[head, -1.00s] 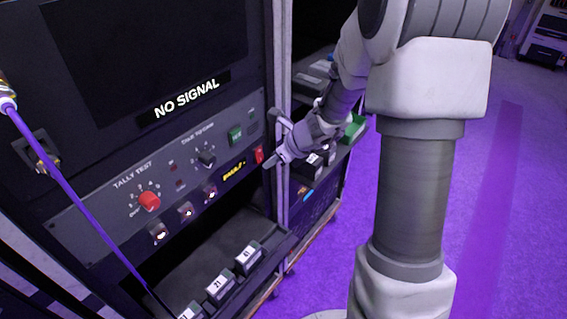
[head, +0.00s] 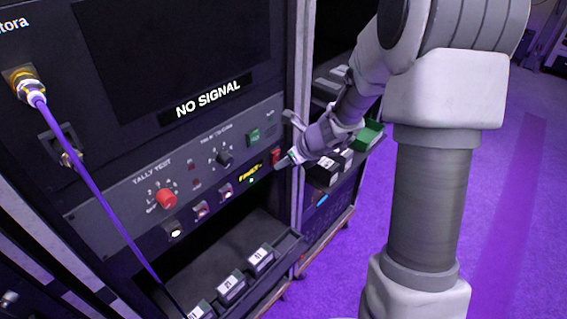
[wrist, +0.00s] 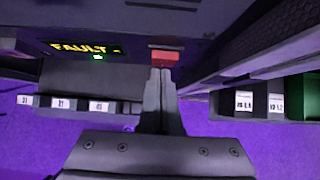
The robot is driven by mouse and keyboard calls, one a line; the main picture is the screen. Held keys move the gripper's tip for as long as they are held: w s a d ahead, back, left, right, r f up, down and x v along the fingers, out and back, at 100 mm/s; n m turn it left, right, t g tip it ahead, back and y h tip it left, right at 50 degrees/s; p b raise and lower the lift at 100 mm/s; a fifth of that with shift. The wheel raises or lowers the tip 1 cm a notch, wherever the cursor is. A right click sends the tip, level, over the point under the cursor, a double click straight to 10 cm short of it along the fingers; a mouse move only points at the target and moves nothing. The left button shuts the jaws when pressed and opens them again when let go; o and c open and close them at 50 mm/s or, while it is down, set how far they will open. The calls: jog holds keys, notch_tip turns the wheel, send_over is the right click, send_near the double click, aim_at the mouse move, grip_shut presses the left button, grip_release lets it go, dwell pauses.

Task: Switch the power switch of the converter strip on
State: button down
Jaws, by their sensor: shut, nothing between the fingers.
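The red power switch (head: 275,156) sits at the right end of the grey control panel (head: 120,190), beside a yellow FAULT display (head: 250,172). A small green light (head: 251,180) is lit below the display. In the wrist view the red switch (wrist: 165,57) is straight ahead of the fingertips, and the green light (wrist: 98,57) shows to its left. My gripper (head: 281,166) is shut and empty, its tips at the switch's lower edge. In the wrist view the gripper (wrist: 161,72) overlaps the switch's lower part; I cannot tell whether they touch.
A red knob (head: 167,199) and several lit buttons are on the panel. A purple cable (head: 90,190) hangs at the left. A tray (head: 275,250) with numbered blocks lies below. A side shelf with a green box (head: 369,136) stands right of the rack post. Purple floor is open at the right.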

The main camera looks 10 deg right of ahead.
jog(key=shift+r+p, duration=0.6)
jog(key=shift+r, duration=0.15)
